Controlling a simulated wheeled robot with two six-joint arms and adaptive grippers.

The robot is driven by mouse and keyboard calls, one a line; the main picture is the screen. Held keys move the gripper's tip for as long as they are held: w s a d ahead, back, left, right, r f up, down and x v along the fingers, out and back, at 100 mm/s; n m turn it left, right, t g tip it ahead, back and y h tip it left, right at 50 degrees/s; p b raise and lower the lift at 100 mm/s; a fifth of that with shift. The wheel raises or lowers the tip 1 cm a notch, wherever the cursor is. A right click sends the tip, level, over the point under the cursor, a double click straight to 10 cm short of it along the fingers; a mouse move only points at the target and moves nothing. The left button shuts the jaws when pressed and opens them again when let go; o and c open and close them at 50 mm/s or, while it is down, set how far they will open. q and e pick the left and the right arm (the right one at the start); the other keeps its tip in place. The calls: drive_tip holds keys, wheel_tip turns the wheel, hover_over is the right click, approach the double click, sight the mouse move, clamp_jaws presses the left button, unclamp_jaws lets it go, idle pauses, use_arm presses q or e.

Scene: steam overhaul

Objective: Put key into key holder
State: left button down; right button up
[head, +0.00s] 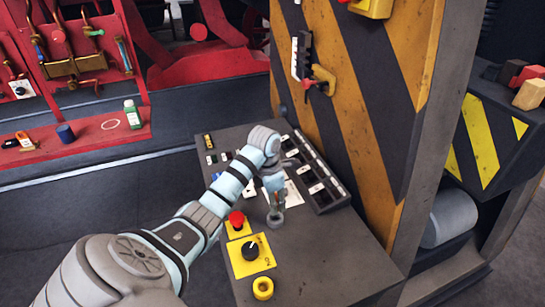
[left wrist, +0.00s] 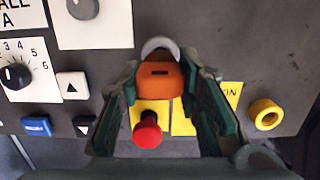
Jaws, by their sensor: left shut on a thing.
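My left gripper (head: 275,188) is over the control panel with its fingers pointing down. In the left wrist view its fingers are closed on the sides of an orange block with a dark slot, which looks like the head of the key (left wrist: 160,82). The key's lower part is hidden. A grey round piece (head: 276,219) shows just under the gripper in the head view; I cannot tell whether the key touches it or whether it is the key holder. A yellow ring (head: 263,288) sits at the panel's front and also shows in the left wrist view (left wrist: 266,114).
A red button (head: 236,218) and a black knob (head: 250,250) on yellow plates are close to the gripper. A dark strip of switches (head: 317,180) lies behind it, against a striped post (head: 345,120). The panel's front right is bare.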

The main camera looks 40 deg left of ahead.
use_arm(q)
wheel_tip(320, 180, down, 5)
drive_tip(key=b, duration=0.3)
drive_tip(key=shift+b, duration=0.35)
drive_tip(key=shift+w+r+p, duration=0.15)
drive_tip(key=shift+r+p, duration=0.15)
drive_tip(key=c, duration=1.2)
unclamp_jaws()
drive_tip(key=shift+r, duration=0.1)
use_arm(e)
wheel_tip(320, 180, down, 3)
drive_tip(key=shift+w+f, duration=0.1)
drive_tip(key=shift+f, duration=0.1)
